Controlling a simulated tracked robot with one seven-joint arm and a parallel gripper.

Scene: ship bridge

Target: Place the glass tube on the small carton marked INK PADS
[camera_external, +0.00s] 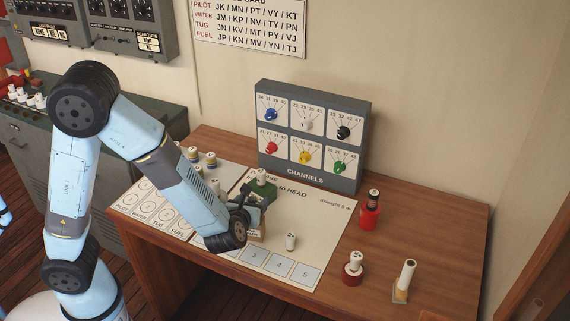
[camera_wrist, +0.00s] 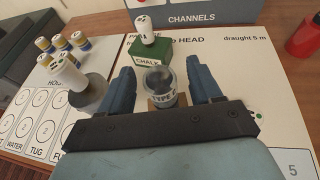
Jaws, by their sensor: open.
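My gripper (camera_wrist: 160,88) is open, its two dark blue fingers on either side of a round grey glass tube (camera_wrist: 157,77) with a white label starting TYPE. Gaps show between the tube and both fingers in the wrist view. A small tan carton (camera_wrist: 153,104) shows under the tube, mostly covered by it; I cannot read its marking. The tube appears upright on this carton, though the contact is hidden. In the external view my gripper (camera_external: 240,215) is low over the chart, and a tan carton (camera_external: 259,235) shows just beyond it. The tube is hidden there.
A green CHALK box (camera_wrist: 150,52) bearing a white peg (camera_wrist: 147,29) stands just behind the tube. A white peg on a grey round base (camera_wrist: 90,94) is close to the left finger.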

